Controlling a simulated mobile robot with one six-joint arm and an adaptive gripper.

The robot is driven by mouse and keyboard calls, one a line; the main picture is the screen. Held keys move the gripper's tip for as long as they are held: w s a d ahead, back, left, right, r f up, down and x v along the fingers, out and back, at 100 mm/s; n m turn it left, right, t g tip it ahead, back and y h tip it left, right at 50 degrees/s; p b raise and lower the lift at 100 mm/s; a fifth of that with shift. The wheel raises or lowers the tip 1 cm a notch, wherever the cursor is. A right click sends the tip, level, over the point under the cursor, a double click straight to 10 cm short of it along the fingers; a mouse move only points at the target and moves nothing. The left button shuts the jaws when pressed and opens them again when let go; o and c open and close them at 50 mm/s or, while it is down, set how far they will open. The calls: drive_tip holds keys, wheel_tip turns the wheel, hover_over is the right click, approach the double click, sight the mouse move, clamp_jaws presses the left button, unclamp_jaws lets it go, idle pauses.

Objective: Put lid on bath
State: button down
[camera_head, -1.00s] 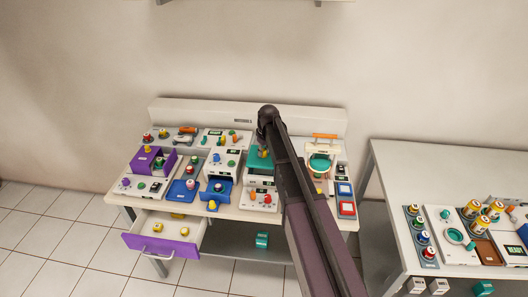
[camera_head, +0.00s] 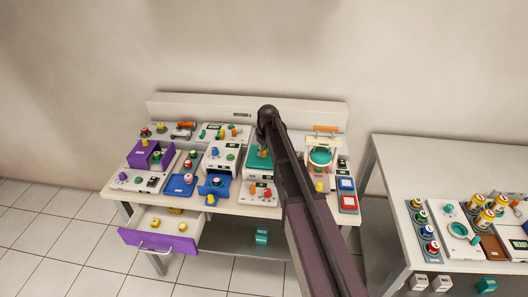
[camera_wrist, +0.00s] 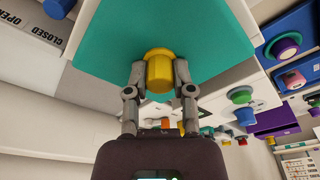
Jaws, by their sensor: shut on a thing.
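A flat teal lid (camera_wrist: 215,32) with a yellow knob (camera_wrist: 158,72) fills the upper middle of the wrist view. My gripper (camera_wrist: 159,76) has its two fingers on either side of the knob, shut on it. In the head view the teal lid (camera_head: 256,160) shows at a white unit in the middle-right of the bench, partly hidden by my arm. I take this unit to be the bath; its opening is not visible. I cannot tell whether the lid rests on it or hangs just above.
The white bench (camera_head: 235,207) is crowded with small devices. A teal round basin (camera_head: 320,156) stands right of my arm. A purple drawer (camera_head: 160,241) is pulled out at the lower left. A second table (camera_head: 405,165) stands to the right.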

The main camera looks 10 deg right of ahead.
drive_tip(key=shift+f, duration=0.1)
idle(0.4)
drive_tip(key=shift+c, duration=2)
unclamp_jaws()
